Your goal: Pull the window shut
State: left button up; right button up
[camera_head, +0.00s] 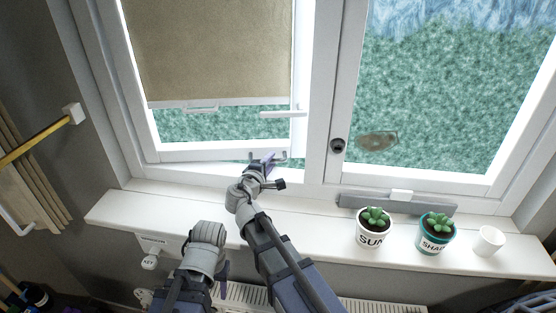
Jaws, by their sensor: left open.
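The left window sash (190,151) is white and stands ajar. A thin strip of green shows below its bottom rail. Its white handle (283,113) lies horizontal on the right stile. My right gripper (268,162) is at the sash's bottom rail near the right corner, beside a small metal fitting (283,156). I cannot tell whether its fingers touch the rail or hold anything. My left gripper (223,283) is low in front of the sill, pointing down, open and mostly hidden by its own wrist.
The white sill (300,222) holds a SUN pot (371,238), a teal SHADE pot (436,240) and a white cup (488,241) on the right. A grey bar (365,203) lies by the right pane. A beige blind (210,50) covers the left pane's upper part. A radiator (245,295) is below.

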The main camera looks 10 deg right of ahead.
jog(key=shift+w+d+f, duration=0.1)
jog(key=shift+w, duration=0.1)
jog(key=shift+s, duration=0.15)
jog(key=shift+c, duration=0.5)
grip_shut()
dwell(0.7)
